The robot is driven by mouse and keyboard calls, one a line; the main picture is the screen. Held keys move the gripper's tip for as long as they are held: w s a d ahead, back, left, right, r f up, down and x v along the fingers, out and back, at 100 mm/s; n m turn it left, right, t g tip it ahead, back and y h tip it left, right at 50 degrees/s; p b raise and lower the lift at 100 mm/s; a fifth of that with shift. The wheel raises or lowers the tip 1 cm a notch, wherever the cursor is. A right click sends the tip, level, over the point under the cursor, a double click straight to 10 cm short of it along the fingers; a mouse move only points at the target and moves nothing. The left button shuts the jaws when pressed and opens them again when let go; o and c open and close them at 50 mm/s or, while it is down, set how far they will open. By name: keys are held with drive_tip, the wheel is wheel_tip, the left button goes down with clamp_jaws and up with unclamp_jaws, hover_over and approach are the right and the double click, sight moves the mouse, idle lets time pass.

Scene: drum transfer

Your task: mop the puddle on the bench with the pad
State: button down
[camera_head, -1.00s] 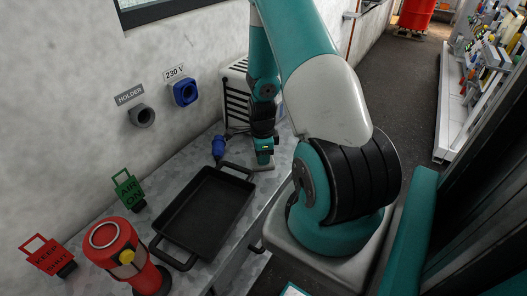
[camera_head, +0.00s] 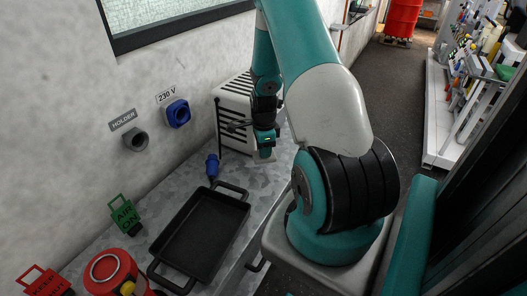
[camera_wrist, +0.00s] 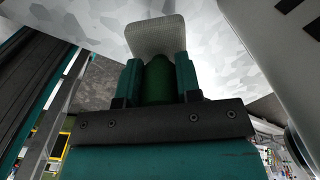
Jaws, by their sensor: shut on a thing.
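My gripper (camera_head: 265,140) is over the far part of the bench, beside the pale slatted box. In the wrist view its two teal fingers (camera_wrist: 158,80) are shut on the dark green grip of the pad. The pad (camera_wrist: 157,37) is a light grey, rounded slab beyond the fingertips; in the head view its pale edge (camera_head: 267,156) shows just below the gripper. It is at or very near the mottled grey bench top (camera_head: 168,212); I cannot tell whether it touches. I cannot make out a puddle; the bench behind the gripper and arm is partly hidden.
A black two-handled tray (camera_head: 203,237) lies on the bench nearer me. A blue plug (camera_head: 212,167) is close to the pad's left. The slatted box (camera_head: 236,108) stands by the wall. A green tag (camera_head: 124,215) and a red canister (camera_head: 110,275) are at the near left.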

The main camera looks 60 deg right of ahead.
drive_tip(key=shift+r+p, duration=0.6)
drive_tip(key=shift+r, duration=0.65)
drive_tip(key=shift+r+p, duration=0.85)
drive_tip(key=shift+r, duration=0.25)
drive_tip(key=s+a, duration=0.4)
drive_tip(key=s, duration=0.2)
drive_tip(key=shift+s+a, duration=0.2)
drive_tip(key=shift+s, duration=0.1)
drive_tip(key=shift+f, duration=0.15)
